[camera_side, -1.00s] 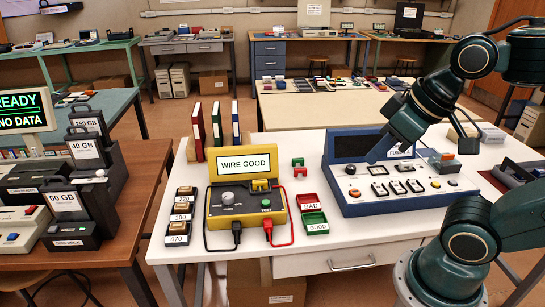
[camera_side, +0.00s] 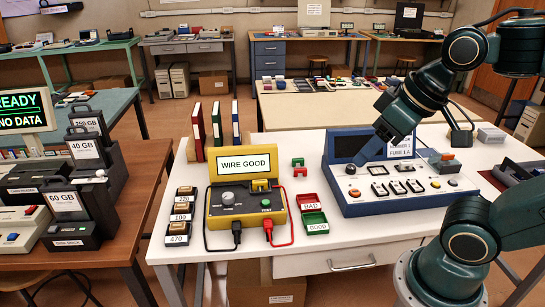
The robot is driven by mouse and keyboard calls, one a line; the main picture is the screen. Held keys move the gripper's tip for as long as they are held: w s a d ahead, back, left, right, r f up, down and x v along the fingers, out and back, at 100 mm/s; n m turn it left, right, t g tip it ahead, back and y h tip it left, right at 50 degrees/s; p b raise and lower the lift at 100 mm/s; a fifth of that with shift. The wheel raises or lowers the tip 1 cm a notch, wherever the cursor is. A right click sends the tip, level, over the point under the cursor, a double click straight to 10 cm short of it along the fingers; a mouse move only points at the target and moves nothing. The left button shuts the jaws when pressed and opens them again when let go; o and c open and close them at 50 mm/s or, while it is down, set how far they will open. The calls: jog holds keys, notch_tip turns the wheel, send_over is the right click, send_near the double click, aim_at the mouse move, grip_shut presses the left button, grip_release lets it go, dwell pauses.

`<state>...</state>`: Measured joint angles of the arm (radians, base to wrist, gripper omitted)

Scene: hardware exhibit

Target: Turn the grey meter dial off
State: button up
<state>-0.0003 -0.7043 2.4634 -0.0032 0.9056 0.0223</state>
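The grey meter dial (camera_side: 228,198) is a round knob on the left of the yellow meter's sloped front. The yellow meter (camera_side: 246,212) stands on the white table, with its screen (camera_side: 245,163) reading "WIRE GOOD" and a green button (camera_side: 266,204) right of the dial. A black lead and a red lead plug into its front.
The blue console (camera_side: 400,205) with buttons stands at the right. A red tray (camera_side: 308,202) and a green tray (camera_side: 314,222) lie between meter and console. Labelled blocks (camera_side: 180,227) stand left of the meter, and binders (camera_side: 216,125) behind it. The table's front strip is clear.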

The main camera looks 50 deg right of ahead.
jog(key=w+r+m+g, duration=0.1)
jog(key=w+r+m, duration=0.1)
jog(key=w, duration=0.7)
jog(key=m+g, duration=0.4)
jog(key=m, duration=0.1)
send_over(228, 195)
notch_tip(228, 195, down, 15)
jog(key=shift+s+d+r, duration=0.2)
jog(key=shift+d, duration=0.2)
jog(key=shift+y, duration=0.3)
jog(key=f, duration=1.3)
jog(key=shift+w+a+f, duration=0.2)
jog(key=shift+a+f, duration=0.1)
jog(key=shift+f, duration=0.1)
jog(key=c, duration=1)
